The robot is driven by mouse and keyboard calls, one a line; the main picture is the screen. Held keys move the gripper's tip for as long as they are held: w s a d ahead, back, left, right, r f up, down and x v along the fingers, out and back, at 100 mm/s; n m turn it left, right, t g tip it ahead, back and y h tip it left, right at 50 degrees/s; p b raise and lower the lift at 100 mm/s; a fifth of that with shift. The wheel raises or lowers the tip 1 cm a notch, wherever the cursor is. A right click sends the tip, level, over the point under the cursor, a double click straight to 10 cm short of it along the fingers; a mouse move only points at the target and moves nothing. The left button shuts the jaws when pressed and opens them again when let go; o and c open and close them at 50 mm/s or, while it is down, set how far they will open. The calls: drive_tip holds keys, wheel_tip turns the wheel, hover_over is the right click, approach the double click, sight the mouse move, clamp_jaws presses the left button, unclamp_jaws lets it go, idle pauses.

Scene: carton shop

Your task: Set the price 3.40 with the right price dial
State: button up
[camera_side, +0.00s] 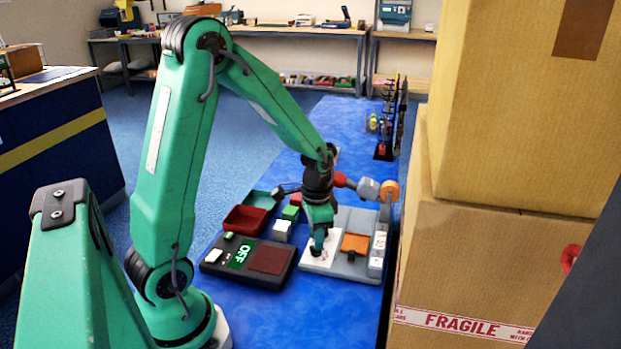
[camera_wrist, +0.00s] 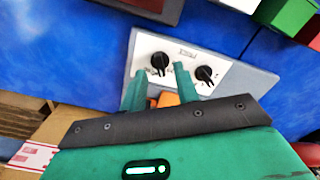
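A grey device with a white plate (camera_wrist: 185,54) carries two black dials. The left dial (camera_wrist: 160,62) in the wrist view is the larger-looking one, and the right dial (camera_wrist: 205,75) sits beside it. The dials' small markings are too blurred to read. My gripper (camera_wrist: 161,69) is open, with its fingers apart on either side of the left dial in the picture; I cannot tell whether they touch it. In the side view my gripper (camera_side: 319,248) points down at the white plate (camera_side: 318,262) and hides most of the dials.
A dark unit with a green lit display (camera_side: 241,254) and a brown pad (camera_side: 269,260) stands left of the device. An orange pad (camera_side: 355,243) lies on the device's right part. A red tray (camera_side: 245,219) is behind. Stacked cartons (camera_side: 480,260) stand close on the right.

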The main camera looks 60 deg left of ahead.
drive_tip(key=shift+r, duration=2.9)
drive_tip(key=shift+r, duration=0.1)
drive_tip(key=r, duration=0.1)
wheel_tip(320, 180, up, 7)
drive_tip(key=n+t, duration=0.1)
drive_tip(key=t, duration=0.1)
hover_over(316, 253)
drive_tip(key=s+d, duration=0.4)
drive_tip(key=s+d+r+n+t, duration=0.2)
drive_tip(key=s+d+r+t, duration=0.1)
drive_tip(key=s, duration=0.4)
wheel_tip(316, 253, up, 3)
drive_tip(key=shift+s+d+f+t, duration=0.2)
drive_tip(key=shift+s+d+t, duration=0.1)
drive_tip(key=shift+d, duration=0.6)
